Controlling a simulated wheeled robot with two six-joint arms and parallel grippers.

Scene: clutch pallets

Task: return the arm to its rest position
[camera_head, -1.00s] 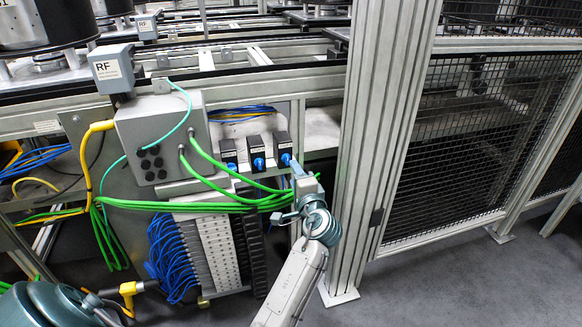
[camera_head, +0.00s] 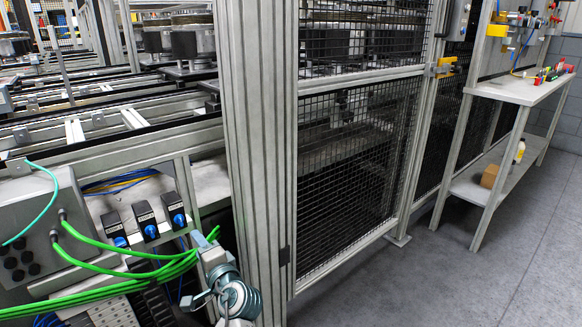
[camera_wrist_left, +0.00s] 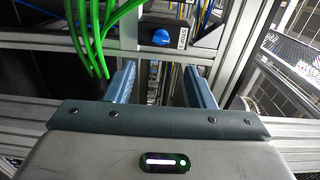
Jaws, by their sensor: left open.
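My left gripper (camera_head: 207,238) is in the lower left of the head view, just right of and below a row of black switches with blue knobs (camera_head: 173,208). In the left wrist view its two blue fingers (camera_wrist_left: 160,84) are apart with nothing between them. One switch with a blue knob (camera_wrist_left: 161,37) shows beyond the fingers, clear of them. My left arm comes up from the bottom edge, mostly cut off. My right gripper is not in view.
Green cables (camera_head: 130,270) run from a grey box (camera_head: 30,225) close to the gripper's left. A thick aluminium post (camera_head: 257,150) stands just right of it. A mesh fence (camera_head: 345,170) and a workbench (camera_head: 515,88) lie further right, with open floor (camera_head: 420,285) in front.

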